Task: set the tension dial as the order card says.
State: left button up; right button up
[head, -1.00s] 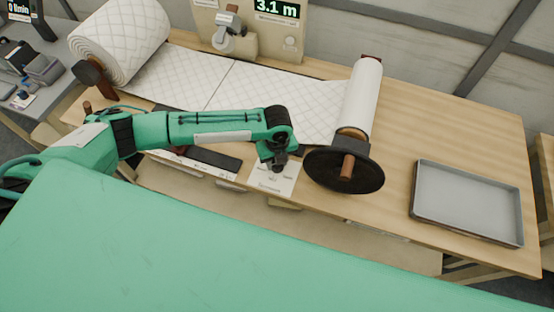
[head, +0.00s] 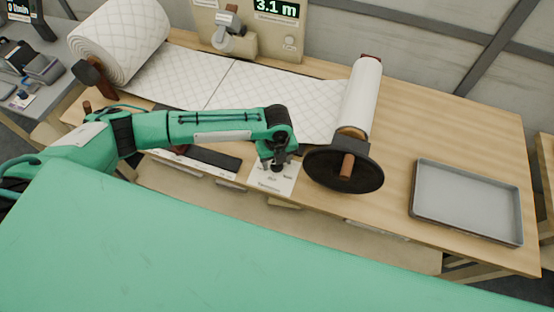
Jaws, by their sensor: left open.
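My left gripper (head: 278,166) points down over a white printed plate (head: 264,183) at the bench's front edge. Its jaws are open, but the fingertips are small and dark. The plate's lettering is too small to read, and the gripper covers its upper part; a dial there would be hidden, and I cannot tell whether the fingers touch anything. I cannot pick out the order card with certainty. My right gripper is not in view.
Quilted wadding (head: 235,88) runs from a large roll (head: 122,40) to a narrower roll (head: 361,98) with a black disc (head: 343,170) and brown handle, close right of my gripper. A grey tray (head: 466,200) lies at right. The bench between them is clear.

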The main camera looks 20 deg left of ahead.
pick_arm(q)
jog(key=shift+r, duration=0.55)
notch_tip(320, 180, up, 13)
jog(key=b, duration=0.3)
jog(key=shift+f, duration=0.15)
